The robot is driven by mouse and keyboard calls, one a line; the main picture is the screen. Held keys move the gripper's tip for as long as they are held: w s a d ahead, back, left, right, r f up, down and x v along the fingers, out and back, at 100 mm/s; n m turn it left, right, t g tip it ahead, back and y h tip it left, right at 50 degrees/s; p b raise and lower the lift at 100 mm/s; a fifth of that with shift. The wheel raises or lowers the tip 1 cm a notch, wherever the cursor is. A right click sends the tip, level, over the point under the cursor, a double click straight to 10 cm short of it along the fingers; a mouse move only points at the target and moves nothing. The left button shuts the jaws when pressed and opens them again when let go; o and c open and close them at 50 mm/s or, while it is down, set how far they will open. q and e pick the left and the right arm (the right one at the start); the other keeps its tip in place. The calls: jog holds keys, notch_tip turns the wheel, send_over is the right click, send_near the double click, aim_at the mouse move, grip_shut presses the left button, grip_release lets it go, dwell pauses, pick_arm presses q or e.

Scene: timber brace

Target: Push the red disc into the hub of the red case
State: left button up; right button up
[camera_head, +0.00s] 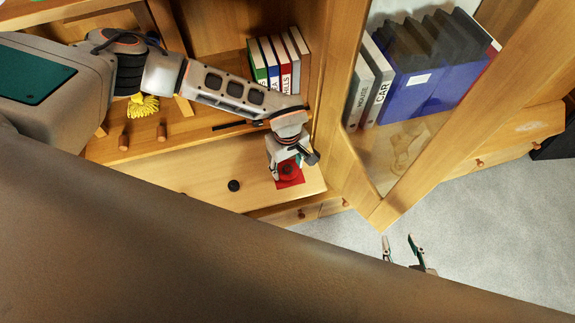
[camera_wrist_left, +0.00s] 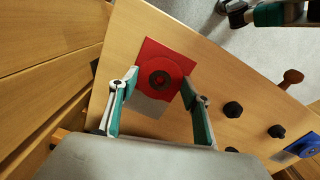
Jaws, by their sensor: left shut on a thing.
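The red disc (camera_wrist_left: 161,77) is round with a dark centre. My left gripper (camera_head: 288,167) is shut on it; its two fingertips (camera_wrist_left: 160,79) press on opposite sides of the disc in the left wrist view. The red case (camera_head: 291,183) is a flat red square on the wooden surface, and it also shows in the wrist view (camera_wrist_left: 150,50). The disc is over the case and hides its hub; I cannot tell whether it is seated or just above. My right gripper (camera_head: 402,246) is open and empty, away from the surface over the floor.
A black round piece (camera_head: 234,185) lies left of the case. The wrist view shows several dark knobs and a blue square case (camera_wrist_left: 304,145). An open glazed door (camera_head: 375,190) stands close right of my left gripper. Books (camera_head: 278,62) stand behind.

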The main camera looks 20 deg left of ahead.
aim_at(287, 170)
dwell(0.4)
pick_arm(q)
jog(key=shift+f, duration=0.2)
jog(key=o, duration=1)
jog(key=shift+c, duration=0.2)
jog(key=shift+r, duration=0.15)
notch_tip(287, 170, up, 12)
